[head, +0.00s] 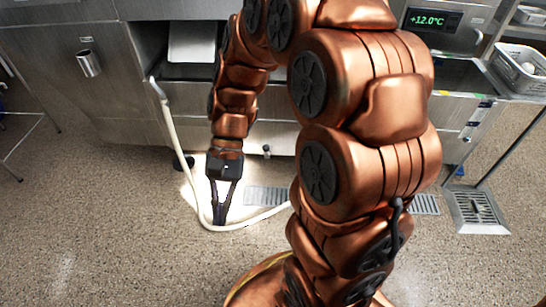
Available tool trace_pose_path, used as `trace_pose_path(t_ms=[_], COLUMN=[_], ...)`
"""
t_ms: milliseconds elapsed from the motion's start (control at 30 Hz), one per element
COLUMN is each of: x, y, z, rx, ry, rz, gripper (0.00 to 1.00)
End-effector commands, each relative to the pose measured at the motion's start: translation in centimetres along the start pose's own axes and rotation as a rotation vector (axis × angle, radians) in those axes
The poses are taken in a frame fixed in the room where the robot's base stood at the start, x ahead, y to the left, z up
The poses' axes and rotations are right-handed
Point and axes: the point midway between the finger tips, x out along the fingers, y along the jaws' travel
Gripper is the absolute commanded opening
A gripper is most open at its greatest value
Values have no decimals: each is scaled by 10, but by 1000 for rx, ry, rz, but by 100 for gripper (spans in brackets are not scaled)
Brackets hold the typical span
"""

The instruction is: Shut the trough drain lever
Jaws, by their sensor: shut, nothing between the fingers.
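My gripper (220,216) hangs pointing down in front of the steel cabinets, with its fingertips together and empty, low over the floor beside a cream hose. A steel trough (478,78) stands at the right behind my arm, partly hidden by it. A small lever-like metal part (468,131) shows on the trough's front, well to the right of my gripper. I cannot tell for certain whether it is the drain lever, or how it is set.
The cream hose (172,135) runs down from the counter and loops along the floor near my gripper. Floor grates (478,209) lie at the right. A perforated basket (520,72) with pale items sits at the far right. The speckled floor at the left is clear.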

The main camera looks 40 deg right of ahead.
Motion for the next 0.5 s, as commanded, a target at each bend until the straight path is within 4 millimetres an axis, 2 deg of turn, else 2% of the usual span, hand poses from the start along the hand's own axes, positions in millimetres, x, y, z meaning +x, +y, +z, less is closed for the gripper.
trace_pose_path(t_ms=[200,500], x=[-15,-41], y=[-26,-46], z=[-37,-101], rx=[193,455], ry=[-135,-323], rz=[-142,-333], gripper=[0,0])
